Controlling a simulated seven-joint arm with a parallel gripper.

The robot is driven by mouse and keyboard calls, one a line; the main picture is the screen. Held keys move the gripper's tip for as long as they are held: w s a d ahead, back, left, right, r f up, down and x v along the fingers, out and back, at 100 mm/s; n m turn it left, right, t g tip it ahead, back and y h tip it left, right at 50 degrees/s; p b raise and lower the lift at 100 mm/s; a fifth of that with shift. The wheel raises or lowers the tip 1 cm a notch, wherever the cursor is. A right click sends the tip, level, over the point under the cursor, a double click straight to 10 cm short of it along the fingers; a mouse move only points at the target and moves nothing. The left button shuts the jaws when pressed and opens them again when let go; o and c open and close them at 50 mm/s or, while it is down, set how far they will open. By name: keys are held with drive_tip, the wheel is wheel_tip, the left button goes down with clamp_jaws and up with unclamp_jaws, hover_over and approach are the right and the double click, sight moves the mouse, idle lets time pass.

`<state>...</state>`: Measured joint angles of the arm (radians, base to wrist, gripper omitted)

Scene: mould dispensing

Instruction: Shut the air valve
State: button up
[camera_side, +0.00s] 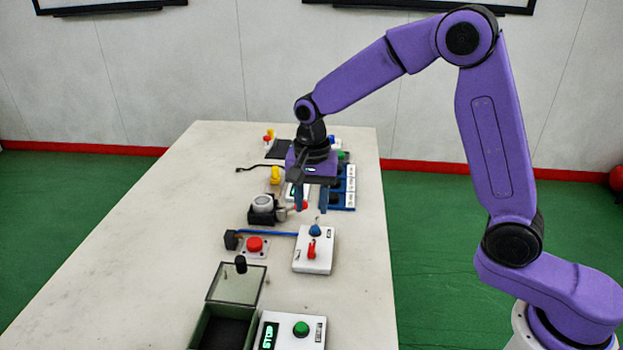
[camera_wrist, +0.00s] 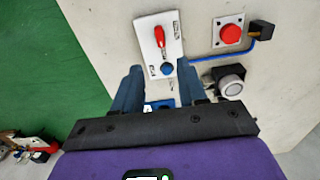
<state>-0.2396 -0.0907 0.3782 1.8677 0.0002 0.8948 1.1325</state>
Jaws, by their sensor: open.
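A white valve box (camera_side: 322,262) with a red lever (camera_side: 311,249) and a blue knob (camera_side: 315,230) sits on the table, in front of my gripper. In the wrist view the white panel (camera_wrist: 146,50) shows the red lever (camera_wrist: 160,37) and, nearer to me, the blue knob (camera_wrist: 167,69). A blue hose (camera_side: 270,233) runs to this box from a black block (camera_side: 231,240). My gripper (camera_side: 311,208) points down, open and empty, above the table just behind the box. In the wrist view my fingers (camera_wrist: 160,68) lie either side of the blue knob, apparently above it.
A red button (camera_side: 255,244) and a round grey knob on a black base (camera_side: 262,203) are to the left. A lidded green box (camera_side: 236,285) and a white box with a green button (camera_side: 301,328) are nearer the camera. A blue rack (camera_side: 343,190) stands behind my gripper. The table's left side is clear.

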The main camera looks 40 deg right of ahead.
wheel_tip(320, 180, up, 5)
drive_tip(key=shift+r, duration=0.15)
idle(0.4)
drive_tip(key=s+d+n, duration=0.3)
drive_tip(key=s+n, duration=0.4)
drive_tip(key=s, duration=0.3)
drive_tip(key=s+d+f+n, duration=0.1)
drive_tip(key=s+d+n, duration=0.2)
drive_tip(key=s+n, duration=0.4)
drive_tip(key=s+d+n, duration=0.3)
drive_tip(key=s+n, duration=0.4)
drive_tip(key=s, duration=0.6)
drive_tip(key=shift+s+d+f+n, duration=0.25)
drive_tip(key=shift+f+n, duration=0.1)
drive_tip(key=shift+n, duration=0.05)
